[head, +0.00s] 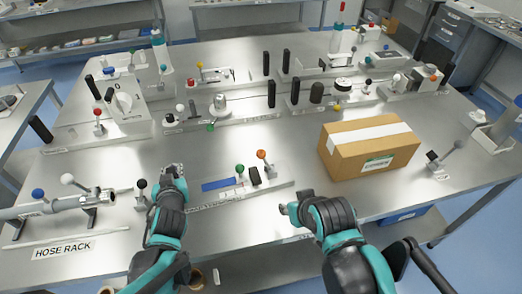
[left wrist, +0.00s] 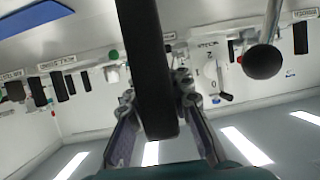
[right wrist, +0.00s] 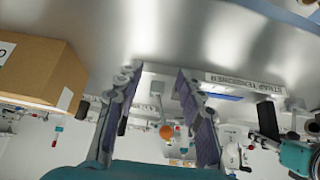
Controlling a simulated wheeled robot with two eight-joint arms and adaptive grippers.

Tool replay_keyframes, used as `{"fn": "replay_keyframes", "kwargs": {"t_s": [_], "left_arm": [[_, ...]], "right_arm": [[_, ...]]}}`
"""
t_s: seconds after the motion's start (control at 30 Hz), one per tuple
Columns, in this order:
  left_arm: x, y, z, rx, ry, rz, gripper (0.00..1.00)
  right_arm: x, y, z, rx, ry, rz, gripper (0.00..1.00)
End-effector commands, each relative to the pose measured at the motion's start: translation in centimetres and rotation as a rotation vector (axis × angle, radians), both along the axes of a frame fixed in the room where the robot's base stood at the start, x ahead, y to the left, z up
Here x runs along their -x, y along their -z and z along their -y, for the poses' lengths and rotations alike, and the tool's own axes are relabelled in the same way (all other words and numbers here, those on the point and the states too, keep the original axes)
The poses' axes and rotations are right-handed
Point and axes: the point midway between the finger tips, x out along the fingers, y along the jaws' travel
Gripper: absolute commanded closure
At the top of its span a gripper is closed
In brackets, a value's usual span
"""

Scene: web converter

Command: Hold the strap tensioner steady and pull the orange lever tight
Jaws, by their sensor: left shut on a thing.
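The strap tensioner (head: 225,197) is a low grey base on the table's near middle. It carries a blue strip (head: 218,184), a black block (head: 255,176) and an orange-knobbed lever (head: 262,156) toward its right end. My left gripper (head: 174,170) is at its left end. In the left wrist view, its fingers (left wrist: 155,88) are shut on an upright black handle (left wrist: 148,60); the head view hides most of this handle. My right gripper (head: 286,208) is open and empty, in front of the base's right end. In the right wrist view, the orange knob (right wrist: 166,131) shows beyond and between its fingers (right wrist: 156,75).
A cardboard box (head: 368,148) stands to the right of the tensioner. A hose rack (head: 62,205) with a long metal tool is at the left. Several fixtures with levers line the back. Bare table lies between the tensioner and the box.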

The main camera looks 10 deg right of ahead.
Motion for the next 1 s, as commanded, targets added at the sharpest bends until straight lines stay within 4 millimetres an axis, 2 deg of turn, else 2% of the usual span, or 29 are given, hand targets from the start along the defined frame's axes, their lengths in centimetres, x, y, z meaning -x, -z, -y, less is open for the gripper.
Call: {"fn": "replay_keyframes", "kwargs": {"t_s": [0.03, 0.1, 0.27, 0.4, 0.6, 0.8, 1.0], "left_arm": [[0.3, 0.4, 0.0, 0.004, -0.003, -0.010, 1.00], [0.3, 0.4, 0.0, 0.004, -0.003, -0.010, 1.00], [0.3, 0.4, 0.0, 0.004, -0.003, -0.010, 1.00], [0.3, 0.4, 0.0, 0.005, -0.004, -0.010, 1.00], [0.3, 0.4, 0.0, 0.005, -0.004, -0.010, 1.00], [0.3, 0.4, 0.0, 0.004, -0.003, -0.010, 1.00], [0.2, 0.4, 0.0, 0.005, -0.004, -0.010, 1.00]], "right_arm": [[-0.1, -0.1, -0.1, 0.003, -0.008, -0.003, 0.82], [-0.5, -0.6, -0.2, 0.015, -0.033, -0.014, 1.00], [-2.8, -3.5, -1.2, 0.085, -0.187, -0.079, 1.00], [-5.8, -6.8, -2.6, 0.166, -0.410, -0.160, 1.00], [-10.4, -10.7, -5.1, 0.260, -0.763, -0.258, 1.00], [-14.4, -13.1, -7.5, 0.316, -1.109, -0.316, 1.00], [-16.7, -14.1, -9.2, 0.338, -1.342, -0.334, 1.00]]}}
